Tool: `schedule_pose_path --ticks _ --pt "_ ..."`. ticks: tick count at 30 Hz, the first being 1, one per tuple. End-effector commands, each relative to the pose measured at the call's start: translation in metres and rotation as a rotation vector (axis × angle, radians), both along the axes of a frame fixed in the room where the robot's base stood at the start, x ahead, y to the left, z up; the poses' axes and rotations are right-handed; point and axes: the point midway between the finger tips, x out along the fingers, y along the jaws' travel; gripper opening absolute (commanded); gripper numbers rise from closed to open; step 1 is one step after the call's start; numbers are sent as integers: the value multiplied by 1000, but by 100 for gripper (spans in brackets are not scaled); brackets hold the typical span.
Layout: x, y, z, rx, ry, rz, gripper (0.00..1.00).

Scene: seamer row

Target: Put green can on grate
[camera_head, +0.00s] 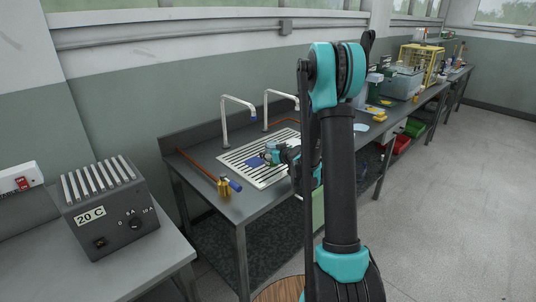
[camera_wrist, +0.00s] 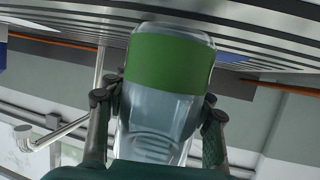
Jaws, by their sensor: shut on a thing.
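The green can (camera_wrist: 170,65), a clear or silvery body with a broad green band, fills the middle of the wrist view. My gripper (camera_wrist: 156,100) is shut on it, with a dark finger on each side. The wrist view looks upside down, and the slatted grate (camera_wrist: 75,22) runs along its top behind the can's banded end. In the head view the grate (camera_head: 237,155) is a white slatted panel set in the metal bench. My gripper (camera_head: 279,155) is over its right part there. I cannot tell whether the can touches the slats.
A blue item (camera_head: 254,162) lies on the grate left of my gripper. Two taps (camera_head: 226,122) stand behind the grate. My arm hides the grate's right side.

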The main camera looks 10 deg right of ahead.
Motion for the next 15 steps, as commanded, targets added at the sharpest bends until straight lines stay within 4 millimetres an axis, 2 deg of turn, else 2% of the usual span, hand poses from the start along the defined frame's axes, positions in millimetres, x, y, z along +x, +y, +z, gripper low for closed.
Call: schedule_pose_path --ticks 4,5,6,11,15 --pt "0 0 -3 0 0 0 2" --pt "0 0 -3 0 0 0 48" --pt "0 0 -3 0 0 0 53" --pt "0 0 -2 0 0 0 73" --pt "0 0 -2 0 0 0 73"
